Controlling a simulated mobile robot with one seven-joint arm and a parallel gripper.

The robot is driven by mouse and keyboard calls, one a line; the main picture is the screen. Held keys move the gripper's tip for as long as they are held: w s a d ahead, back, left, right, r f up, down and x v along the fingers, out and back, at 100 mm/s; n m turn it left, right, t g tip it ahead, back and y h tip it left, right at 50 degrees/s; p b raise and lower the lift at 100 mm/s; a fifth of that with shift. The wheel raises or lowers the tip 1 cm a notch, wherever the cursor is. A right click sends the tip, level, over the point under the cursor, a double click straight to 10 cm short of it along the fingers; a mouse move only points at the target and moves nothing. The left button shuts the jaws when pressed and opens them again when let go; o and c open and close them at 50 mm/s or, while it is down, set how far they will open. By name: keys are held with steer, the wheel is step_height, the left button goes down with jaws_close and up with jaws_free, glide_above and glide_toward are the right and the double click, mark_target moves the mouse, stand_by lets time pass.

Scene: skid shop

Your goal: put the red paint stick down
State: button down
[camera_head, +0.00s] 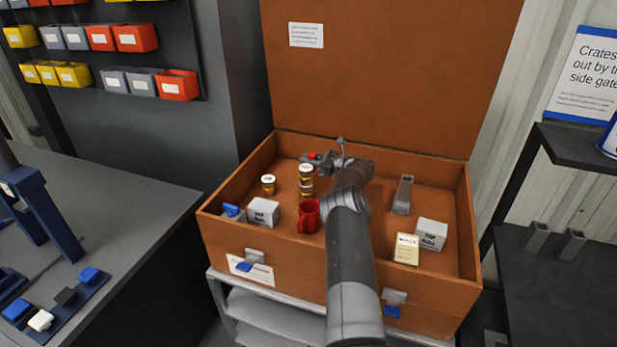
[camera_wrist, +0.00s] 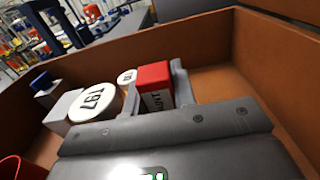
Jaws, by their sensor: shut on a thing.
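In the head view my gripper (camera_head: 318,160) reaches over the back part of the open brown crate (camera_head: 222,190), with the red end of the stick (camera_head: 312,156) just showing. My arm hides part of the crate's middle. I cannot tell whether the stick's lower end touches the crate floor.
Bare floor shows at the back right.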

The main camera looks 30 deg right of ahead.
steer(key=shift+f, duration=3.6)
steer(key=shift+f, duration=0.1)
steer(key=c, duration=1.2)
jaws_free()
